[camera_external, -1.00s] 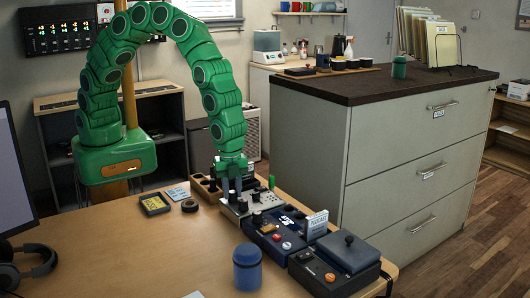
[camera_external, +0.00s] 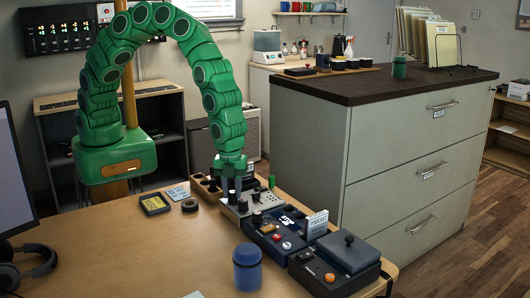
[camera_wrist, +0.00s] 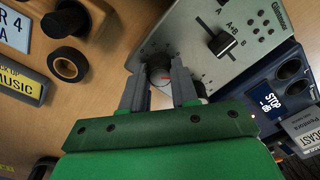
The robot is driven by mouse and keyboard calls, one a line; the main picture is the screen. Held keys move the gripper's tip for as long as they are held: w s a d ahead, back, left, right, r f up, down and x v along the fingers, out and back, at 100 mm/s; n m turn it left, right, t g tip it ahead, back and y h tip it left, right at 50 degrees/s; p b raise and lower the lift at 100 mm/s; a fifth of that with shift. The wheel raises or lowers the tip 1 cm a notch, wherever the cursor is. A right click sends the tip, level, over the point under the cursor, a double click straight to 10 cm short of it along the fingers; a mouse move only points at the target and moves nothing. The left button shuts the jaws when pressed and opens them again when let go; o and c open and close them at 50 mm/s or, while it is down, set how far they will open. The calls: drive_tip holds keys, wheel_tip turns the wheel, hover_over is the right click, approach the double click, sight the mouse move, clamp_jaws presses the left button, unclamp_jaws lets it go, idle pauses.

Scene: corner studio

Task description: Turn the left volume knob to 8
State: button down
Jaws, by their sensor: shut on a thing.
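The mixer (camera_wrist: 190,38) is a light grey panel on the desk, with a crossfader (camera_wrist: 222,43) marked A, A+B and B. A dark round volume knob (camera_wrist: 159,72) with a red pointer line sits near its lower edge in the wrist view. My gripper (camera_wrist: 158,78) is shut on this knob, one finger on each side.
A tape roll (camera_wrist: 68,65) and a MUSIC sign (camera_wrist: 20,85) lie left. A blue canister (camera_external: 247,268) stands nearer the front. The desk's middle (camera_external: 150,250) is clear.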

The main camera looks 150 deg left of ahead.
sight(231, 192)
drive_tip(key=shift+w+d, duration=0.1)
drive_tip(key=c, duration=0.9)
unclamp_jaws()
drive_tip(key=shift+o, duration=0.2)
drive_tip(key=shift+r, duration=0.2)
wheel_tip(231, 192, up, 6)
drive_tip(key=shift+r, duration=0.75)
